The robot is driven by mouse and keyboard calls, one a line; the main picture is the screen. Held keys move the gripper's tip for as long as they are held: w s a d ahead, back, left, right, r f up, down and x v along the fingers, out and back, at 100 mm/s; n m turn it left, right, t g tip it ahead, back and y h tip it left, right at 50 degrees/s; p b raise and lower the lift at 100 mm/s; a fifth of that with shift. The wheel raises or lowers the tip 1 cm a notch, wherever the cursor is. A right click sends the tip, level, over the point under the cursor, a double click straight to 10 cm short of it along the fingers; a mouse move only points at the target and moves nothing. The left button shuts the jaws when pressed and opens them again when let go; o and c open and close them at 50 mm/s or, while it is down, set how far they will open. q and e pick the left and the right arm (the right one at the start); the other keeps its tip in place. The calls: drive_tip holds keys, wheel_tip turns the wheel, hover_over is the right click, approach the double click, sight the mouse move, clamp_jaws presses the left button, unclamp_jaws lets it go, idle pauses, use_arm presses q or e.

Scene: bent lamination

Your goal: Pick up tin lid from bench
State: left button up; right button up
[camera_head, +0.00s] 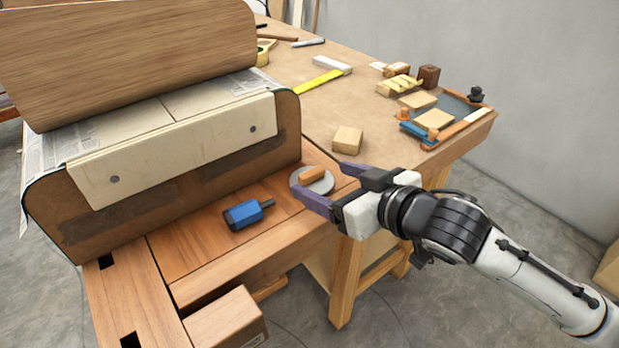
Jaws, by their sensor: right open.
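The tin lid (322,186) is a round grey disc lying on the wooden bench (188,250) near its right edge. A small orange-brown block (312,174) shows on top of it. My right gripper (322,182) comes in from the right with its two purple fingers open. The fingers reach to either side of the lid in the picture, one at its near left edge and one beyond its far right edge. Whether the fingers touch the lid or hover above it, I cannot tell. My left gripper is not in view.
A blue tool (244,213) lies left of the lid. A large curved form with wooden panels (180,148) stands behind it. A wooden block (347,139) sits just beyond the gripper. Several blocks and a tray (462,126) lie at the back right.

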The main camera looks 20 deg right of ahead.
sight(314, 174)
drive_tip(key=x, duration=0.6)
drive_tip(key=shift+w+d, duration=0.25)
drive_tip(key=shift+w, duration=0.25)
drive_tip(key=shift+f, duration=0.15)
drive_tip(key=c, duration=1.4)
